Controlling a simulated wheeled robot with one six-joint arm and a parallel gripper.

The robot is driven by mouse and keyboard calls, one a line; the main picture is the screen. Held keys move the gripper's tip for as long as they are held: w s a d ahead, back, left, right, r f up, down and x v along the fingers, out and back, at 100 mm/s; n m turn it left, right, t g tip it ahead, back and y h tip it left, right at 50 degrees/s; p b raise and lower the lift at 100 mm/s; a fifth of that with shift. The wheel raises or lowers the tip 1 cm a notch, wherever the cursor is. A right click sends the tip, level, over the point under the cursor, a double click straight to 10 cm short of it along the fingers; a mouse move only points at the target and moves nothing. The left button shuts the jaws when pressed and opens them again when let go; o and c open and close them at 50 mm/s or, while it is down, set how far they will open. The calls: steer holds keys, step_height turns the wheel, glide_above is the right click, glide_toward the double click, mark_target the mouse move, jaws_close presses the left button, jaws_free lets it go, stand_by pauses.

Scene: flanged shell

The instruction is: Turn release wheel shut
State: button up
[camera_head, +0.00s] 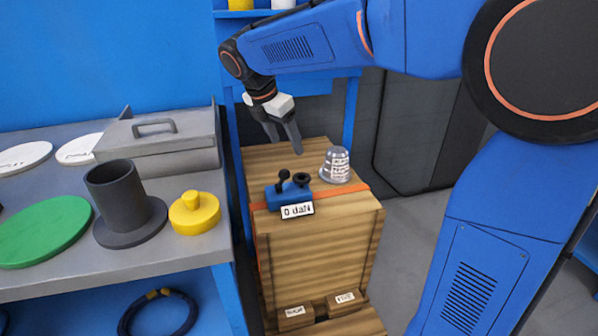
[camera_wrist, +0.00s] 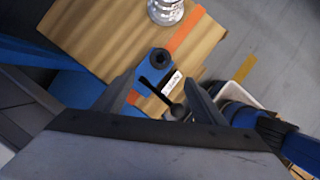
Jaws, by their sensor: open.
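The release wheel (camera_head: 302,179) is a small black round knob on a blue tensioner (camera_head: 284,197) that sits on a wooden crate. In the wrist view the wheel (camera_wrist: 160,58) lies just beyond my fingertips. A black lever with a ball end (camera_head: 284,175) stands beside the wheel; the lever's ball also shows between my fingers in the wrist view (camera_wrist: 177,111). A label on the tensioner's front reads "0 daN". My gripper (camera_head: 284,146) is open and empty, pointing down above the tensioner, apart from the wheel. Whether the wheel is turned open or shut cannot be told.
An orange strap (camera_head: 332,192) runs across the crate (camera_head: 285,252). A silvery ribbed cup (camera_head: 336,165) stands on the crate behind the tensioner. A grey workbench (camera_head: 158,264) at the left holds a dark flanged tube (camera_head: 116,188), a yellow knobbed disc (camera_head: 194,212) and a lidded metal box (camera_head: 160,150).

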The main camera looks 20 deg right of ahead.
mark_target(301, 177)
steer(key=x, duration=1.4)
steer(key=shift+s+f, duration=0.15)
steer(key=c, duration=1.1)
steer(key=shift+o, duration=0.2)
